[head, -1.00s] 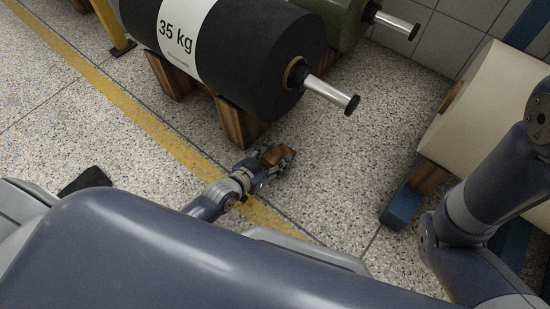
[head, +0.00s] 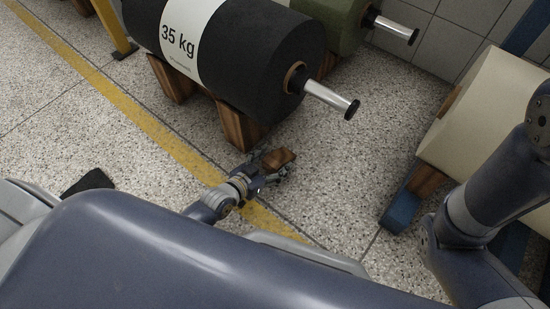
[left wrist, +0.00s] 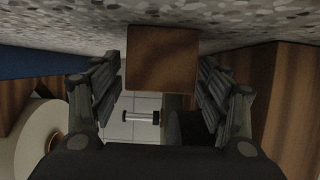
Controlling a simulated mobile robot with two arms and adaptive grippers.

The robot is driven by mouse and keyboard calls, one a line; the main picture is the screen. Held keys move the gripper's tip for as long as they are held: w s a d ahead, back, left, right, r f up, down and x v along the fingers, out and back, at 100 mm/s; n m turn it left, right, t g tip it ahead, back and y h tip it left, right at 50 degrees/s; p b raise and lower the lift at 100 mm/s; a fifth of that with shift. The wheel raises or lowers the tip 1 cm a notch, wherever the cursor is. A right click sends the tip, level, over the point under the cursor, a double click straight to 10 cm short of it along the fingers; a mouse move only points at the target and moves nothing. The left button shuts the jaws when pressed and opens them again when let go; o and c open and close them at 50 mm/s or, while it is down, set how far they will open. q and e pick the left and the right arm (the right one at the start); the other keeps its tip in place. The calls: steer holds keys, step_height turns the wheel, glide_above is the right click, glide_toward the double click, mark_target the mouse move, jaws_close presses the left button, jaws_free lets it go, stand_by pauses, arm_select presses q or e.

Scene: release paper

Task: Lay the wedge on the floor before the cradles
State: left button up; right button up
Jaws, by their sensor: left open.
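The wedge (head: 279,158) is a small brown wooden block on the speckled floor, in front of the wooden cradle (head: 241,126) under the black roll. In the left wrist view the wedge (left wrist: 162,60) sits between the fingers, against the floor, which shows at the top. My left gripper (head: 272,165) is open, low over the floor, with a finger on each side of the wedge. In the left wrist view gaps show beside the wedge at the fingers (left wrist: 160,95). My right arm shows at the right; its gripper is out of view.
The black roll (head: 262,75) marked 35 kg has a metal shaft end (head: 330,97) jutting over the floor. A green roll (head: 335,22) stands behind. A cream roll (head: 490,110) with a blue-ended support (head: 402,208) stands right. A yellow line (head: 150,125) crosses the floor.

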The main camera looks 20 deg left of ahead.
arm_select(q)
steer(key=p+v, duration=0.5)
steer(key=v, duration=0.3)
steer(key=shift+s+r, duration=0.1)
steer(key=shift+r, duration=0.2)
steer(key=shift+s+a+r, duration=0.2)
steer(key=shift+s, duration=0.3)
steer(key=shift+s+a+p, duration=0.2)
steer(key=shift+s+p, duration=0.2)
steer(key=shift+s, duration=0.15)
steer(key=shift+r, duration=0.1)
